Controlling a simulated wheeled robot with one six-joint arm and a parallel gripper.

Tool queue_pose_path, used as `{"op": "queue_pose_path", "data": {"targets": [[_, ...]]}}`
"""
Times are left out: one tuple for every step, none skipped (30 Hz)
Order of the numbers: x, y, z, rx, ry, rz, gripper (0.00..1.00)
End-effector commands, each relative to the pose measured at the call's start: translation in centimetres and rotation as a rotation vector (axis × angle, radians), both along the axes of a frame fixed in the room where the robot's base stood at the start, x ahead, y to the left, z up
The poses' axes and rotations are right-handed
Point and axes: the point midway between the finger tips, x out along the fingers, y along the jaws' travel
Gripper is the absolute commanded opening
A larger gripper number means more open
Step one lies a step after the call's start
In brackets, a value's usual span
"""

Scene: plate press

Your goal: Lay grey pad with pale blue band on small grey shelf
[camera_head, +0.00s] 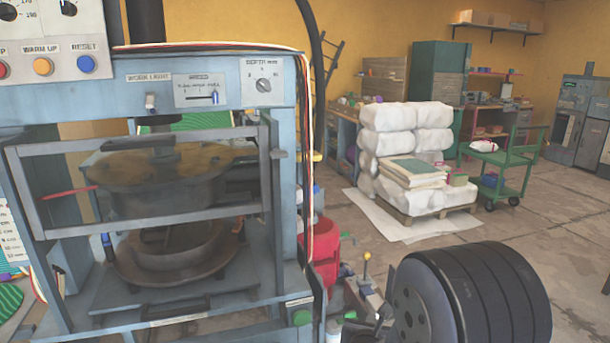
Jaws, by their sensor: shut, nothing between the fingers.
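I cannot make out a grey pad with a pale blue band in the head view. I also cannot pick out a small grey shelf with certainty. My gripper is not in view. The blue-grey plate press (285,180) fills the left side. Its framed clear guard (140,223) stands in front of a round, rusty brown upper plate (155,172). Below is a round lower plate with a raised ring (180,262). I see no pad on it.
A large black ribbed cylinder (490,295) blocks the lower right. A red container (325,250) stands beside the press. A pallet (440,213) of white sacks (390,117) and a green cart (510,165) stand farther back. Open floor (550,225) lies at right.

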Motion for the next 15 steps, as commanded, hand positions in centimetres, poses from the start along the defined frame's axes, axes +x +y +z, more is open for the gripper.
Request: {"op": "queue_pose_path", "data": {"targets": [[0.0,0.0,1.1,0.000,0.000,0.000,0.00],[0.0,0.0,1.4,0.000,0.000,0.000,0.00],[0.0,0.0,1.8,0.000,0.000,0.000,0.00],[0.0,0.0,2.1,0.000,0.000,0.000,0.00],[0.0,0.0,2.4,0.000,0.000,0.000,0.00],[0.0,0.0,2.9,0.000,0.000,0.000,0.00],[0.0,0.0,3.2,0.000,0.000,0.000,0.00],[0.0,0.0,3.5,0.000,0.000,0.000,0.00],[0.0,0.0,3.9,0.000,0.000,0.000,0.00],[0.0,0.0,4.2,0.000,0.000,0.000,0.00],[0.0,0.0,4.5,0.000,0.000,0.000,0.00],[0.0,0.0,4.9,0.000,0.000,0.000,0.00],[0.0,0.0,5.2,0.000,0.000,0.000,0.00],[0.0,0.0,5.6,0.000,0.000,0.000,0.00],[0.0,0.0,6.0,0.000,0.000,0.000,0.00]]}}
